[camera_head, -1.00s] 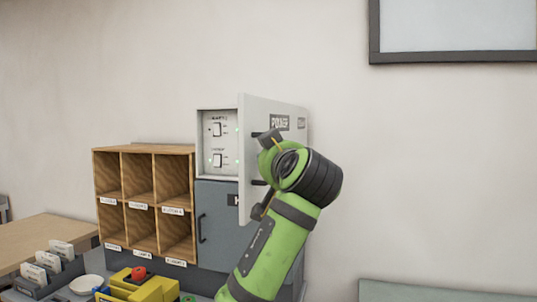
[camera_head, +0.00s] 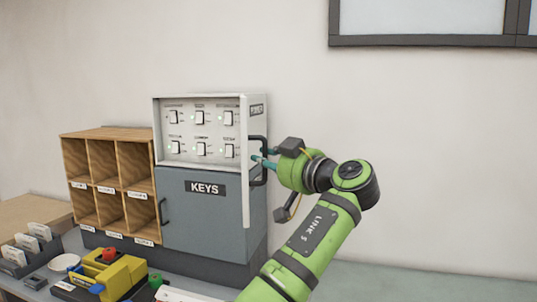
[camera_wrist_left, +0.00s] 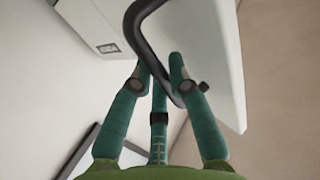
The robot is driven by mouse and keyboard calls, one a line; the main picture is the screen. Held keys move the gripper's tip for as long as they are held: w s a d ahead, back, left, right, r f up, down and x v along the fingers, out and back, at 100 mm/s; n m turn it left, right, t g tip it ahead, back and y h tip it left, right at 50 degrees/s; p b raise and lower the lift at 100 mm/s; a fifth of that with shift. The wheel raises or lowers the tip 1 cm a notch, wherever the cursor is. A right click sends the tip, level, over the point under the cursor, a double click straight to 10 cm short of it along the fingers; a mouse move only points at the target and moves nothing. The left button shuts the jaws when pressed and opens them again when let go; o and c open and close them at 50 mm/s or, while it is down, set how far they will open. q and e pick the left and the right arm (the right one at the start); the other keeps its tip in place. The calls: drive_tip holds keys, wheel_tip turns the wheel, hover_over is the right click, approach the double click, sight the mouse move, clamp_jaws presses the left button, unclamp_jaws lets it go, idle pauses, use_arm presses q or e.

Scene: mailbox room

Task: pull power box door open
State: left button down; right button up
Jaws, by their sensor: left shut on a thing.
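The power box (camera_head: 188,133) has its inside panel with several white switches and green lights in view. Its white door (camera_head: 256,123) stands swung out to the right, seen nearly edge-on. The black bar handle (camera_head: 265,178) is on the door's outer face. My left gripper (camera_head: 260,160) reaches it from the right with teal fingers. In the left wrist view, the fingers (camera_wrist_left: 160,68) close around the handle (camera_wrist_left: 152,38), with the white door (camera_wrist_left: 208,55) behind. My right gripper is not in view.
A grey-blue KEYS cabinet (camera_head: 205,222) sits below the power box. A wooden pigeonhole rack (camera_head: 103,150) stands to the left. A yellow organizer (camera_head: 110,275) and a white dish (camera_head: 66,262) are in front. The wall on the right is bare below a framed panel.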

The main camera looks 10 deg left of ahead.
use_arm(q)
drive_tip(key=shift+a+r, duration=0.15)
drive_tip(key=shift+r, duration=0.2)
drive_tip(key=c, duration=1.2)
unclamp_jaws()
drive_tip(key=shift+o, duration=0.2)
drive_tip(key=v, duration=1.1)
drive_tip(key=shift+s+d+f, duration=0.2)
drive_tip(key=shift+f, duration=0.05)
drive_tip(key=shift+f, duration=0.1)
